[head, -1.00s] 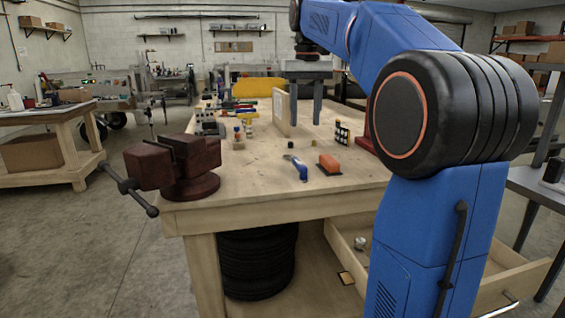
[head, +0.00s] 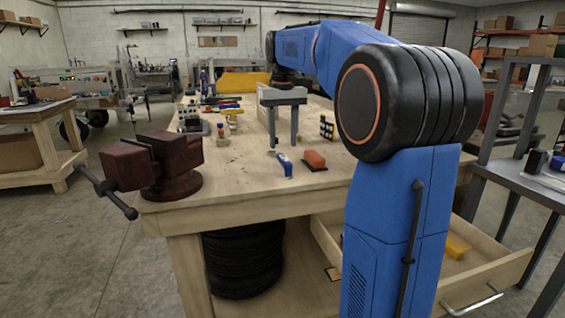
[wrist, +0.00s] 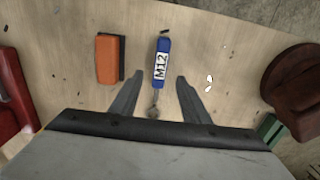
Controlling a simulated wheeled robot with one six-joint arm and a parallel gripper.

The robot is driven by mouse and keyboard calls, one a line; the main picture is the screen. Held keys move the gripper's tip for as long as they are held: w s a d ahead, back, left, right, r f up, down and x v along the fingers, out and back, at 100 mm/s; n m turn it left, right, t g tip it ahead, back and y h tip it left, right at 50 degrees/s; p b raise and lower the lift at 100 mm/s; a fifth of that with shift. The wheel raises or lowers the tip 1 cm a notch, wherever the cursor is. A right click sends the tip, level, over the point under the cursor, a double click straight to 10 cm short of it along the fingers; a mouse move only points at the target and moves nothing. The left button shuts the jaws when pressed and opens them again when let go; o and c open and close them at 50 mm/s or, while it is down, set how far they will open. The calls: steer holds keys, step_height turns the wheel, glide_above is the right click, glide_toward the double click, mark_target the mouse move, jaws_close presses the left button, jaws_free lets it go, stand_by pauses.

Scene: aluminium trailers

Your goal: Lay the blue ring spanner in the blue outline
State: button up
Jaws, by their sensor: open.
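The blue spanner (head: 285,163) lies on the wooden bench top near its front edge. In the wrist view the spanner (wrist: 162,62) has a blue grip with a white M12 label and a grey metal end towards me. My gripper (head: 282,142) points down above the bench, behind the spanner in the head view. In the wrist view my gripper (wrist: 161,76) is open and empty, with the spanner in line between its two fingers and apparently below them. I cannot make out a blue outline in either view.
An orange block with a dark base (head: 314,160) lies close beside the spanner. A dark red vise (head: 165,165) stands on the bench's left corner. An upright board (head: 262,112) and several tools stand farther back. An open drawer (head: 478,283) juts out below.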

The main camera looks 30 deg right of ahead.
mark_target(283, 156)
steer(key=shift+w+f, duration=0.2)
steer(key=shift+f, duration=3.15)
jaws_close()
